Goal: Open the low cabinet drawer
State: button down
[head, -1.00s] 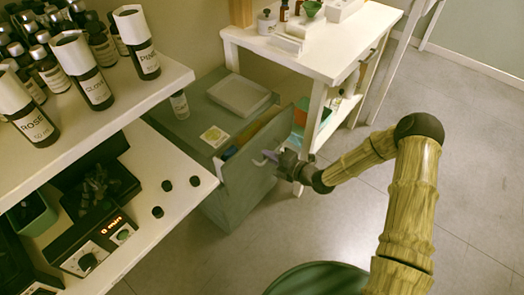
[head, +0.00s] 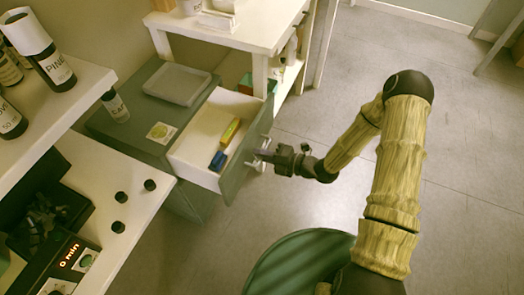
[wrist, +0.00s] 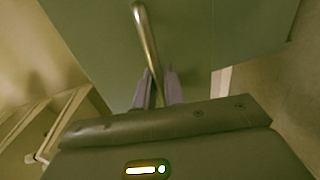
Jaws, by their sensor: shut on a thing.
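The low grey-green cabinet (head: 135,135) stands under the white shelf and beside the white table. Its top drawer (head: 201,181) is pulled well out, and its pale inside shows a yellow item (head: 230,131) and a blue item (head: 218,161). My gripper (head: 262,158) is at the drawer's front, shut on the handle. In the wrist view the metal bar handle (wrist: 146,38) runs down between the two fingers (wrist: 158,88), with the green drawer front (wrist: 210,40) behind it.
The white table (head: 235,35) stands close behind. The grey floor (head: 300,205) in front of the drawer is clear apart from my own body.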

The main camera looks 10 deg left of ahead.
jog(key=c, duration=1.6)
grip_release()
jog(key=shift+c, duration=0.2)
jog(key=p+v, duration=0.2)
jog(key=v, duration=1.5)
jog(key=shift+d, duration=0.2)
